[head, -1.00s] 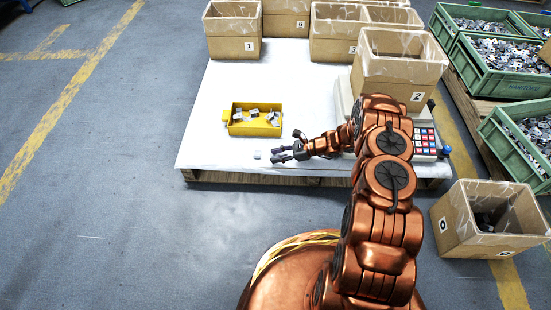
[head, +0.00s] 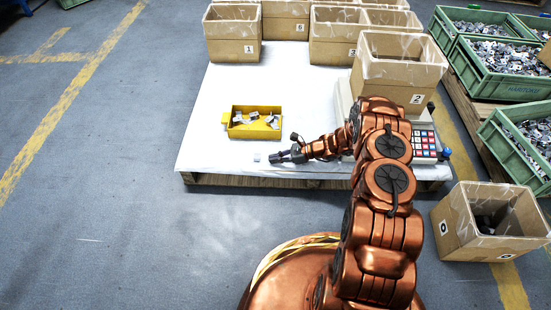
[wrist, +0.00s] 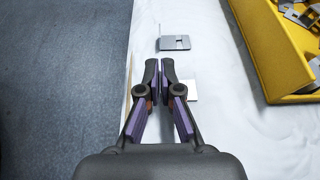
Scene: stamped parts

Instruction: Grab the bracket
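A small flat grey metal bracket with a slot (wrist: 168,44) lies on the white sheet, just beyond my fingertips in the wrist view. In the head view a small grey piece (head: 257,157) lies just left of my gripper (head: 273,158), near the front edge. In the wrist view my gripper (wrist: 160,68) has its fingertips together, with nothing visible between them. Several more metal brackets (head: 254,117) lie in the yellow tray (head: 226,117) beyond the gripper. The tray's wall also shows at the right in the wrist view (wrist: 262,60).
A pale square (wrist: 192,89) shows beside the right finger. Box 0 (head: 462,225) is on the floor at right, near green crates (head: 500,80). The sheet's middle is clear.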

